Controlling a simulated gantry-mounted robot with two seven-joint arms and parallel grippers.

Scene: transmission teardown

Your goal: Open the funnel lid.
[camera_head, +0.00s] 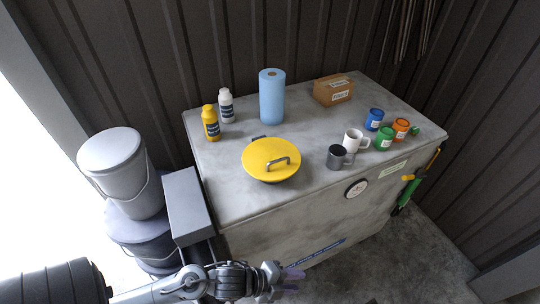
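The funnel lid (270,157) is a round yellow disc with a grey arched handle on its top. It lies flat and closed on a dark round base on the grey bench top, left of the middle. A small dark piece, perhaps a hinge, shows at its back edge. My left gripper (292,279) is at the bottom of the view, in front of the bench and well apart from the lid. Its fingers are small and seen at an angle, so I cannot tell whether they are open. My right gripper is not in view.
On the bench (224,190) stand a blue roll (272,98), a yellow bottle (210,124), a white bottle (226,106), a cardboard box (333,90), two mugs and several coloured cans. Grey buckets (118,165) stand to the left. The bench's front left top is clear.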

